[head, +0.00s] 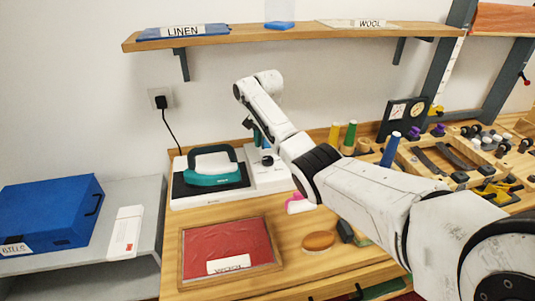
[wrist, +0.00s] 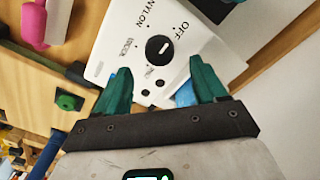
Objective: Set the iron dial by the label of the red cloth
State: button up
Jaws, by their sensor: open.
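The red cloth (head: 225,240) lies in a shallow wooden tray at the front of the counter. Its white label (head: 229,264) carries dark lettering too small to read surely. The teal iron (head: 211,168) rests on a white station behind the tray. The black dial (wrist: 159,49) is on the station's white panel in the wrist view, with OFF, NYLON and smaller words printed around it. My gripper (wrist: 158,80) is open, its green fingers apart just short of the dial and not touching it. My gripper also shows over the station's right part in the head view (head: 260,142).
A shelf (head: 290,35) above bears LINEN and WOOL labels. A blue box (head: 48,212) stands at the left. A brown oval object (head: 318,240) and a pink object (head: 299,204) lie right of the tray. Spools and tools crowd the right side.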

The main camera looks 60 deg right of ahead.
aim_at(268, 158)
jog(key=shift+f, duration=2.65)
jog(key=shift+c, duration=0.3)
jog(key=c, duration=1)
